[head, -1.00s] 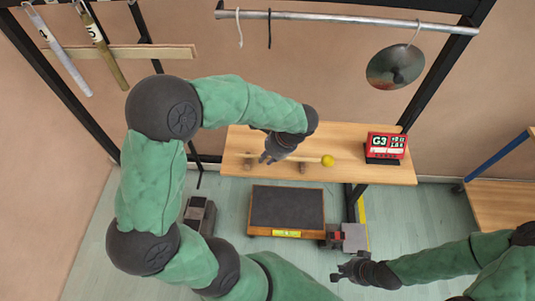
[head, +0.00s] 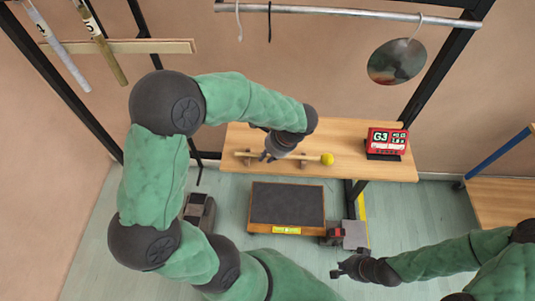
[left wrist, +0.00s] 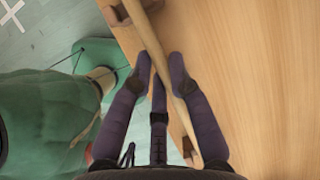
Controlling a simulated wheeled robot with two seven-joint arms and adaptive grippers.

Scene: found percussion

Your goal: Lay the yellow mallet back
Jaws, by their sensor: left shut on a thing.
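The yellow mallet has a pale wooden stick and a round yellow head (head: 327,159). It lies across the wooden shelf, head to the right, over small wooden rests (head: 303,165). Whether the stick fully touches both rests is unclear. My left gripper (head: 266,157) is shut on the stick left of its middle. In the left wrist view its fingers (left wrist: 160,64) flank the stick (left wrist: 160,60), and a brown rest (left wrist: 190,150) shows near the lower end. My right gripper (head: 338,272) is low at the right, away from the mallet; its fingers are too small to read.
A red G3 display box (head: 386,141) stands on the wooden shelf (head: 350,140) at right. A metal disc (head: 396,62) hangs from a rail (head: 340,15). A dark-topped pad (head: 287,204) lies below the shelf. Hanging tubes (head: 105,50) are at upper left.

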